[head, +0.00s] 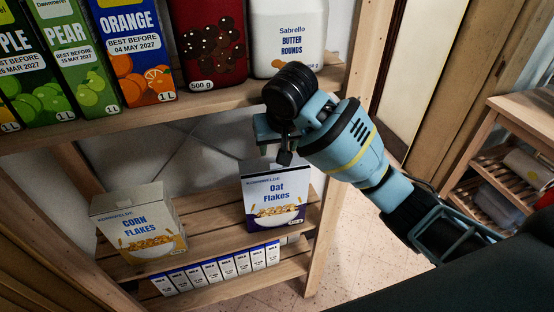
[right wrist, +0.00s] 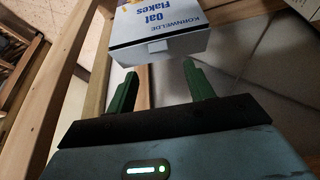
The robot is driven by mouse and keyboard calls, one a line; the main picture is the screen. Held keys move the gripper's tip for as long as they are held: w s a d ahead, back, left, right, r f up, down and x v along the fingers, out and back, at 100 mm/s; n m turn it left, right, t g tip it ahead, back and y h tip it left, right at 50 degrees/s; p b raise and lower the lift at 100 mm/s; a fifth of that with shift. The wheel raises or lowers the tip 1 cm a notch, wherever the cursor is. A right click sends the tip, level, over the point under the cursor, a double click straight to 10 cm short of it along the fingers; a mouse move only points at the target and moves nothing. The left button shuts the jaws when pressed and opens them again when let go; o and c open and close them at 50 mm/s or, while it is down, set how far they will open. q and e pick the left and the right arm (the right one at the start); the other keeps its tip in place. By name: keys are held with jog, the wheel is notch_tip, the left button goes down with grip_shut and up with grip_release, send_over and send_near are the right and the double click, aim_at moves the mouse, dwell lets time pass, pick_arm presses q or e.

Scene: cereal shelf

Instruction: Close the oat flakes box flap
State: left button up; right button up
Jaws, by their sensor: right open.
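The oat flakes box (head: 273,200) stands upright on the lower shelf, white with a dark blue lower part. Its top is partly hidden behind my right gripper in the head view. In the right wrist view the box (right wrist: 165,24) appears upside down, with its top edge facing my fingers and a small pale tab (right wrist: 157,46) at that edge. I cannot tell how far the flap stands open. My right gripper (right wrist: 163,84) is open and empty, its two green fingers apart and just short of the box top. My left gripper is in neither view.
A corn flakes box (head: 140,225) stands left on the same shelf, with a row of small milk cartons (head: 215,269) below. The upper shelf (head: 215,98) holds juice cartons and cookie packs. A wooden post (head: 335,235) stands close right of the oat flakes box.

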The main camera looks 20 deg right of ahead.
aim_at(276, 166)
jog(key=shift+x, duration=3.85)
jog(key=shift+s+d, duration=0.15)
jog(key=c, duration=1)
jog(key=shift+s+f+t, duration=0.35)
jog(key=shift+f+t, duration=0.2)
jog(key=shift+t, duration=0.25)
jog(key=o, duration=1)
